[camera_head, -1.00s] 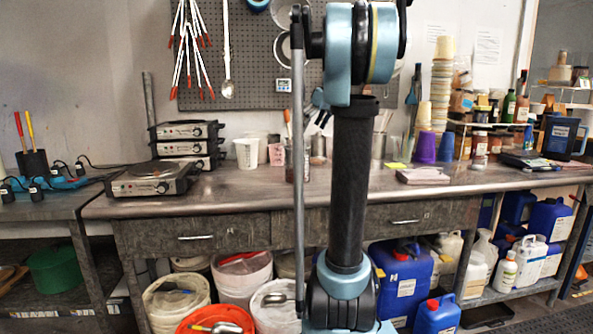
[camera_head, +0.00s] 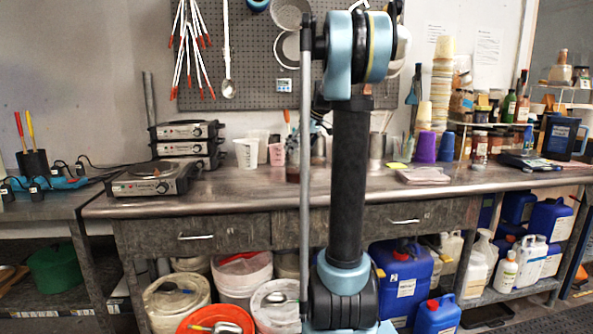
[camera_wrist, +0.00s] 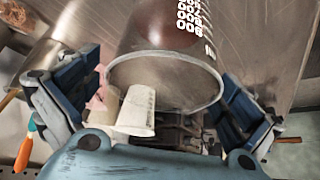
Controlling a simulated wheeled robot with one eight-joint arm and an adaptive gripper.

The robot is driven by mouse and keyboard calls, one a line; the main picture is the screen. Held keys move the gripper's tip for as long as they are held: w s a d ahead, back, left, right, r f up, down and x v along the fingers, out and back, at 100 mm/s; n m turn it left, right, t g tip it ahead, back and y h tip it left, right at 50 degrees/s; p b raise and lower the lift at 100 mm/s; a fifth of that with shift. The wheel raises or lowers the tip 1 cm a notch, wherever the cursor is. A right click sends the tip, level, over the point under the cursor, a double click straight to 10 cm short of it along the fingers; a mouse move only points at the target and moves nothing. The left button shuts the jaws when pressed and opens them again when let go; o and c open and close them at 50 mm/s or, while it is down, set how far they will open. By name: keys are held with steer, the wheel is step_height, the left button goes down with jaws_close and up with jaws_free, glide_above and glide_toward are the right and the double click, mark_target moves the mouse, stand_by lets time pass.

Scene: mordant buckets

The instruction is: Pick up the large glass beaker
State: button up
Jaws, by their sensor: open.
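The large glass beaker (camera_wrist: 160,30) fills the upper middle of the wrist view. It is clear, with dark brown contents and white printed marks, and its round rim faces the camera. My gripper (camera_wrist: 160,95) is open, with one blue-and-black finger to the left of the beaker and the other to the right. A gap shows on the right side, and I cannot tell whether the left finger touches. In the head view my arm covers the beaker almost wholly, and my gripper is hidden behind it.
A white cup (camera_wrist: 136,112) and a pink cup are close to the beaker near the left finger. In the head view, the metal bench (camera_head: 225,190) also bears stacked hot plates (camera_head: 187,140) on the left and purple cups (camera_head: 426,147) on the right. A pegboard (camera_head: 245,60) is behind.

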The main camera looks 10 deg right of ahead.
mark_target(293, 158)
steer(key=shift+x, duration=2.75)
steer(key=shift+s, duration=0.25)
steer(key=c, duration=1.3)
